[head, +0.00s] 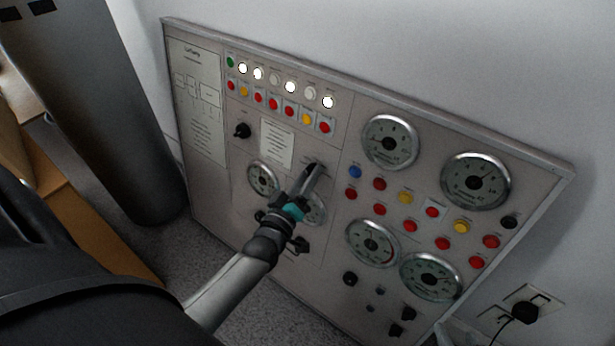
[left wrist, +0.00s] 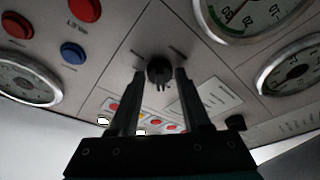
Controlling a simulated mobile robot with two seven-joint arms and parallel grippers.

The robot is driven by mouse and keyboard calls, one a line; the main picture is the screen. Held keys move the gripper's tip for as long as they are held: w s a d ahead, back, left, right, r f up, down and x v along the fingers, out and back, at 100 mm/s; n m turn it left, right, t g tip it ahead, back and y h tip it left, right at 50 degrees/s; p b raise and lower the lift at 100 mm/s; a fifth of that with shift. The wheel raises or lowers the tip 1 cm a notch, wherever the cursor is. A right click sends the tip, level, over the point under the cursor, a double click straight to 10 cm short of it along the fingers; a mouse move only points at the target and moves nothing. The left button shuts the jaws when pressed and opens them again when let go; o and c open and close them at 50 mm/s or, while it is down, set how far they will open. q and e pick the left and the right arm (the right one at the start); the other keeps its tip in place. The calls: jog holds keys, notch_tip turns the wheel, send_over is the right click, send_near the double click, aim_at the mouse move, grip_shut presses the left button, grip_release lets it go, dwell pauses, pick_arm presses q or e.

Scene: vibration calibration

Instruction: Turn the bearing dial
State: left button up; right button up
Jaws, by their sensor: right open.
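A grey control panel (head: 335,135) leans at the wall with black rotary knobs on it; their labels are too small to read, so I cannot tell which is the bearing dial. My left gripper (head: 314,172) is at the panel's middle, its fingers pointing at the panel. In the left wrist view a black knob (left wrist: 159,70) sits between the tips of the left gripper (left wrist: 160,78), with a gap on either side. The fingers are apart and look open. In the head view this knob is mostly hidden behind the fingers. My right gripper is not seen.
Round gauges (head: 390,141) and rows of coloured buttons (head: 431,211) surround the left gripper's place. Other black knobs (head: 243,130) stand on the panel. A grey cylinder (head: 110,110) stands at the left. A plugged socket (head: 524,312) is at the lower right.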

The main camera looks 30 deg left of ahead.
pick_arm(q)
grip_shut()
jog(key=shift+m, duration=0.4)
jog(key=m+h, duration=0.1)
jog(key=m, duration=0.2)
jog(key=m+h, duration=0.1)
jog(key=m, duration=0.2)
jog(key=m+t+h, duration=0.1)
jog(key=m, duration=0.2)
jog(key=shift+a+f+m+h+p, duration=0.1)
jog(key=shift+a+m+h+p, duration=0.1)
jog(key=shift+m+h+p, duration=0.15)
pick_arm(e)
jog(key=shift+s+d+g+h, duration=0.4)
jog(key=shift+s+d+g, duration=0.25)
jog(key=shift+d, duration=0.2)
pick_arm(q)
jog(key=shift+m, duration=0.35)
pick_arm(e)
jog(key=shift+r, duration=0.15)
pick_arm(q)
jog(key=shift+o, duration=2.1)
grip_release()
